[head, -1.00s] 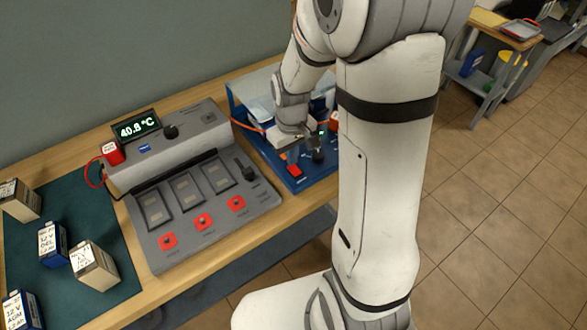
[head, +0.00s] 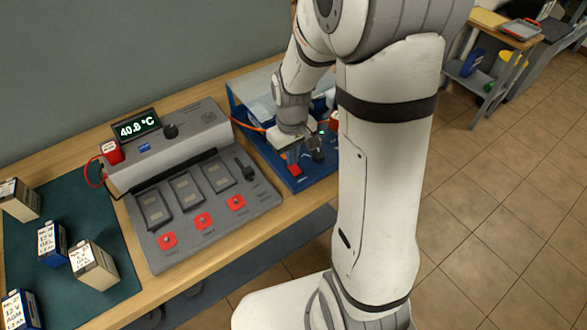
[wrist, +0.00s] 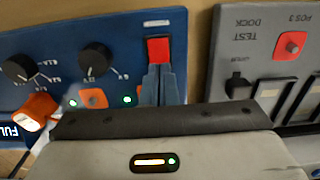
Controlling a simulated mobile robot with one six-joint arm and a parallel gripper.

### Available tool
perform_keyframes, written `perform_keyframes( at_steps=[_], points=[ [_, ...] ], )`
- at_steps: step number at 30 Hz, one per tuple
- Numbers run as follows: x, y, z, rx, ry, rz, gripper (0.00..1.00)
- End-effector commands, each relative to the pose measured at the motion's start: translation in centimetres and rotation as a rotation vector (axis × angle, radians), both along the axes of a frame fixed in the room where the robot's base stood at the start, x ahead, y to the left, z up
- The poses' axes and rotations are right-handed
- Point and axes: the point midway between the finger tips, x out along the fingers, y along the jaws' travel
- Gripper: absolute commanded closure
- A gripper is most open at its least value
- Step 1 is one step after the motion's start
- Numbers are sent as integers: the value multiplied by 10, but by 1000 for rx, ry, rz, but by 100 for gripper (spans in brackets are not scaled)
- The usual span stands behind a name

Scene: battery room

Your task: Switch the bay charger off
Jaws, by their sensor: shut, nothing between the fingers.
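The blue charger panel (head: 314,179) stands at the right end of the bench. Its red rocker switch (head: 295,170) is near its front left corner and also shows in the wrist view (wrist: 158,50). My gripper (head: 294,158) is shut and empty, with its fingertips right at the switch. In the wrist view the fingers (wrist: 160,76) cover its near edge; I cannot tell whether they touch it. Beside it are two black knobs (wrist: 95,60), an orange plug (wrist: 39,108) and two lit green lamps (wrist: 127,99).
The grey test dock (head: 260,200) stands left of the charger, with three red buttons (head: 204,222) and a display (head: 138,128) reading about 40.8 °C. Several batteries (head: 52,243) stand on a green mat (head: 120,285) at left. An orange cable (head: 247,126) runs between the units.

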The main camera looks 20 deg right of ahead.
Motion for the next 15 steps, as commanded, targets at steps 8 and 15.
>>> perform_keyframes(
  at_steps=[8, 15],
  points=[
    [0, 0, -5, 0, 0, 0, 100],
    [0, 0, -9, 0, 0, 0, 100]
  ],
)
